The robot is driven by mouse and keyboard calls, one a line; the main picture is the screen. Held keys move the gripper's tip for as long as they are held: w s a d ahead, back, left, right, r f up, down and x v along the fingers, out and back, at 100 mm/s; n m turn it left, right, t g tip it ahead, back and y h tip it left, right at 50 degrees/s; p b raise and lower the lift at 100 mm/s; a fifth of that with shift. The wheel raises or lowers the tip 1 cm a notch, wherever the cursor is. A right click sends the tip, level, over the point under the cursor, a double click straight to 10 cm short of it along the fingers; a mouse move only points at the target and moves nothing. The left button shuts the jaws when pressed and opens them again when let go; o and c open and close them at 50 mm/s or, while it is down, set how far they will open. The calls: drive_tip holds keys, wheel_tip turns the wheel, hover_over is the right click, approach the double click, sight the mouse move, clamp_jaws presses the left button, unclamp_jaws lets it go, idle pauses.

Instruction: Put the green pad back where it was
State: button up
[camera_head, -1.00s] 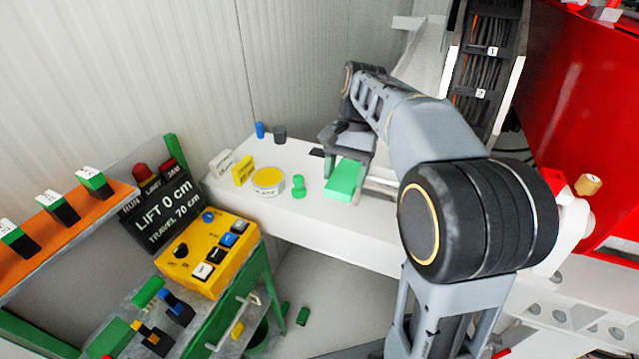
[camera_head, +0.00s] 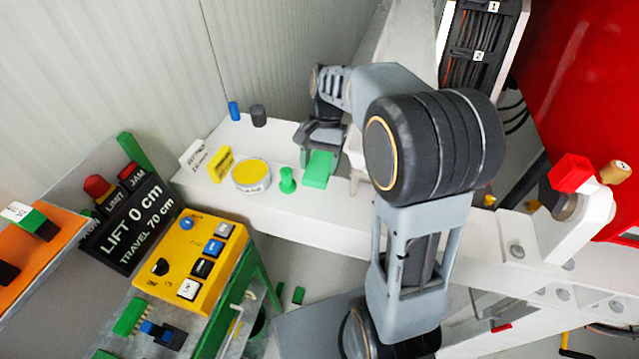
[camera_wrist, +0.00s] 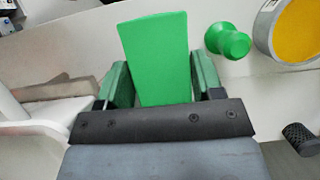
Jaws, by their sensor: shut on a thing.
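The green pad (camera_head: 319,170) is a flat green block at the right part of the white shelf, just right of a green knob-shaped piece (camera_head: 287,180). My gripper (camera_head: 321,150) is shut on it. In the wrist view the pad (camera_wrist: 158,55) sticks out forward between the two green-faced fingers of my gripper (camera_wrist: 163,78). The green knob-shaped piece (camera_wrist: 228,40) stands to the right there, apart from the pad. I cannot tell whether the pad touches the shelf or is held above it.
A round tin with a yellow top (camera_head: 251,174), a yellow tag (camera_head: 219,164), a blue piece (camera_head: 234,111) and a dark cup (camera_head: 258,116) stand left on the white shelf (camera_head: 235,204). A yellow button box (camera_head: 192,258) is front left. Red machinery (camera_head: 585,90) is at right.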

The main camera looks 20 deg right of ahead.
sight(323, 156)
drive_tip(key=shift+f, duration=4.05)
drive_tip(key=shift+f, duration=0.15)
drive_tip(key=o, duration=0.9)
drive_tip(key=b+v, duration=0.1)
drive_tip(key=v, duration=1.1)
drive_tip(key=shift+s+r, duration=0.1)
drive_tip(key=shift+r, duration=0.1)
drive_tip(key=shift+a, duration=0.1)
